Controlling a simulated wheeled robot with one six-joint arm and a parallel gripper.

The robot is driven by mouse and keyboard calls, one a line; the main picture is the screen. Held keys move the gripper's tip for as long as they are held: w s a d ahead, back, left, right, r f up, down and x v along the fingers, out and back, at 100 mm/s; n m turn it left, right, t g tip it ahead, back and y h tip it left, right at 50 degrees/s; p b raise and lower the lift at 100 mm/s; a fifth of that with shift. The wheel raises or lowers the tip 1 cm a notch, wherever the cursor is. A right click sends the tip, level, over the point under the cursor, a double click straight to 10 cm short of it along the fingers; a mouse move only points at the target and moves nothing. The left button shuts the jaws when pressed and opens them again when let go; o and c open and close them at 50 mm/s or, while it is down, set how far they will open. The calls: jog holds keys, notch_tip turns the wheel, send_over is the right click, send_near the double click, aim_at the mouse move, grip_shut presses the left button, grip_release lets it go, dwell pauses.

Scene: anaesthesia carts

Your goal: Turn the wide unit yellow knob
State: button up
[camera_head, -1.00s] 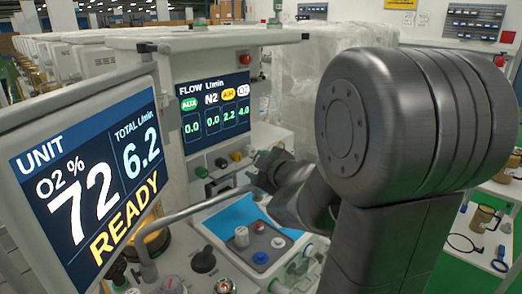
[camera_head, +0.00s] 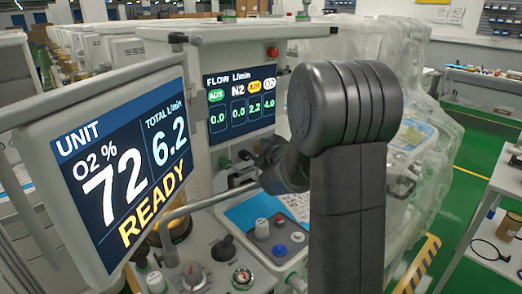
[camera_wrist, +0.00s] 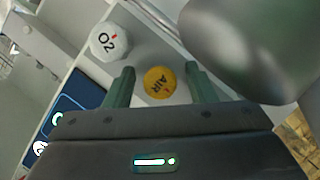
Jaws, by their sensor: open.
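The yellow knob (camera_wrist: 159,82), marked AIR, shows in the wrist view between the two fingers of my gripper (camera_wrist: 159,74). The fingers are apart, one on each side of the knob, with a visible gap on both sides. I cannot tell how deep the fingers reach along it. A white knob marked O2 (camera_wrist: 108,42) sits just beyond the finger on the left. In the head view my gripper (camera_head: 266,152) is at the knob panel below the flow screen (camera_head: 240,102) and hides the yellow knob.
The unit screen (camera_head: 125,165) on a tilted panel stands at the left. A rail runs near the arm. Plastic-wrapped equipment (camera_head: 415,130) stands behind the arm; green floor lies at right.

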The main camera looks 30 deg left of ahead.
jog(key=c, duration=1)
jog(key=shift+r+m+p, duration=0.15)
jog(key=shift+m+p, duration=0.15)
jog(key=shift+p, duration=0.6)
